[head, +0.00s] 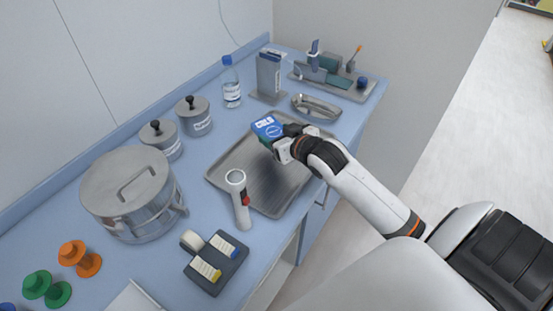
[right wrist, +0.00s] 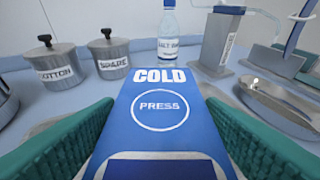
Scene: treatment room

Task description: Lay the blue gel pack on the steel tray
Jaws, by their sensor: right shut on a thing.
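The blue gel pack (head: 267,128) is marked COLD and PRESS in the right wrist view (right wrist: 160,125). My right gripper (head: 283,141) is shut on it, with a green finger pad on each side of the pack in the right wrist view. The pack is over the steel tray (head: 221,173), near its far part. I cannot tell whether the pack touches the tray. The tray lies on the blue counter, and its visible surface is bare. My left gripper is not in view.
A white handheld device (head: 239,200) stands by the tray's near left edge. A kidney dish (head: 316,106) lies beyond the tray. A saline bottle (head: 231,85), two lidded canisters (head: 194,117) and a large steel pot (head: 130,195) stand to the left. A dark block (head: 216,263) sits nearer.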

